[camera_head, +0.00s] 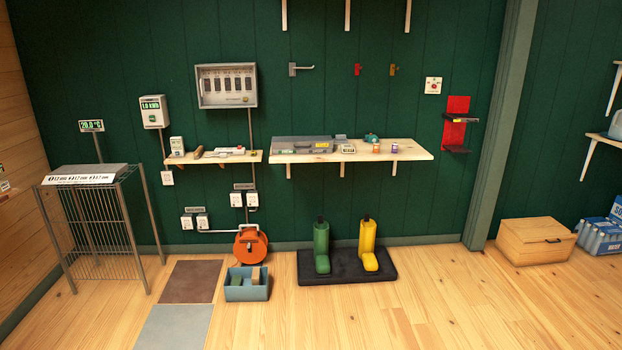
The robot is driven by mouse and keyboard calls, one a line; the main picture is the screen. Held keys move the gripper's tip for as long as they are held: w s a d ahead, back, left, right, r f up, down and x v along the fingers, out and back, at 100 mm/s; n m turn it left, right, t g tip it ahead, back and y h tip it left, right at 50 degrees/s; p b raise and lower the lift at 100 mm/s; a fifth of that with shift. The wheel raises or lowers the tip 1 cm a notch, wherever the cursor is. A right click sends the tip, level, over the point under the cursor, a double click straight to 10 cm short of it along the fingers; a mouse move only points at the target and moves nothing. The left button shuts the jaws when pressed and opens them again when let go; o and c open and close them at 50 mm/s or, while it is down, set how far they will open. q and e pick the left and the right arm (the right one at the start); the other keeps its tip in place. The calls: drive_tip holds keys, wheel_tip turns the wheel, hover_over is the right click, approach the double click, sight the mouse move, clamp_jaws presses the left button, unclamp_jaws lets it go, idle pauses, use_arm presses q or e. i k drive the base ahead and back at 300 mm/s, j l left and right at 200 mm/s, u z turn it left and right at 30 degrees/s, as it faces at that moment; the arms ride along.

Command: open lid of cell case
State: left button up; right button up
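A flat dark grey case-like object (290,143) lies on the long wooden wall shelf (400,152) in the middle of the far wall. It looks closed and has small lighter and yellow parts at its right side. It may be the cell case, but it is too small in the view to tell for sure. Small bottles and a teal item (372,139) stand to its right on the same shelf. Neither of my grippers is in view.
A wire rack (103,235) stands at the left. A blue-grey bin (247,290), an orange reel (251,246) and a black mat (345,278) bearing green and yellow objects are below the shelf. A wooden box (535,240) is at right.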

sight(285, 143)
drive_tip(key=i, duration=1.45)
drive_tip(key=i+z, duration=0.15)
drive_tip(key=i, duration=0.45)
drive_tip(key=i+j+z, duration=0.1)
drive_tip(key=i, duration=0.5)
drive_tip(key=i+j+z, duration=0.15)
drive_tip(key=i, duration=0.45)
drive_tip(key=j, duration=0.1)
